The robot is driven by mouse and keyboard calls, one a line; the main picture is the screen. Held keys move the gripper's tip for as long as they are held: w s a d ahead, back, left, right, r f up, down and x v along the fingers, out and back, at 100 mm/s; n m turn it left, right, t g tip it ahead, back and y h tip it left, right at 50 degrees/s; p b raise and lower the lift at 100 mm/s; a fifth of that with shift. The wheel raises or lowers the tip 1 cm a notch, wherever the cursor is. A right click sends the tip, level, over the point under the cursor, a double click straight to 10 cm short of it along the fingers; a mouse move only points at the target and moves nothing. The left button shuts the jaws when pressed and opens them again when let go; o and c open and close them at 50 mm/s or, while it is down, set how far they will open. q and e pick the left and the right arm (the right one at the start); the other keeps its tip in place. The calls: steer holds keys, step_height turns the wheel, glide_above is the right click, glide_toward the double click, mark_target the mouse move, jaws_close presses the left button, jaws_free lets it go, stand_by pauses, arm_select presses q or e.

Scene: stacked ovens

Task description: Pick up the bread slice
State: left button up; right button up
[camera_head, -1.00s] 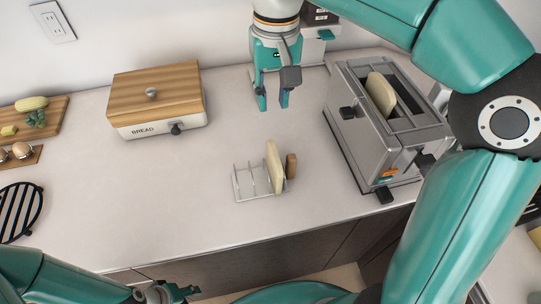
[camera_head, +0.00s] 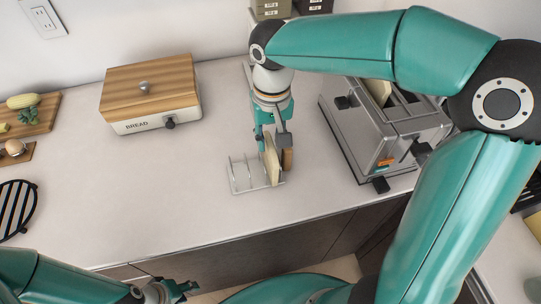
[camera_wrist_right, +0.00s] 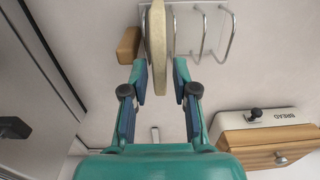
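A pale bread slice (camera_head: 271,165) stands upright in the right end of a wire toast rack (camera_head: 238,183) on the counter. My right gripper (camera_head: 271,141) is above it, pointing down. In the right wrist view, the open fingers (camera_wrist_right: 160,80) are on either side of the bread slice (camera_wrist_right: 156,40), with a visible gap on the right side. Another bread slice (camera_head: 380,91) sits in the toaster (camera_head: 362,135), partly hidden by my right arm. My left gripper (camera_head: 176,291) is low at the bottom edge, away from the counter; its fingers are too small to judge.
A brown block-like piece (camera_head: 288,159) is right beside the slice at the rack's end. A bread box (camera_head: 150,100) with a wooden lid stands at the back left. A cutting board (camera_head: 40,118) and black trivet (camera_head: 15,205) are far left. The counter left of the rack is clear.

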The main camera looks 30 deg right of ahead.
mark_target(271, 144)
steer(key=shift+s+f, duration=0.25)
steer(key=shift+f, duration=0.9)
steer(key=shift+w+f, duration=0.1)
steer(key=shift+f, duration=0.3)
steer(key=shift+c, duration=0.3)
jaws_close()
steer(key=shift+r, duration=0.2)
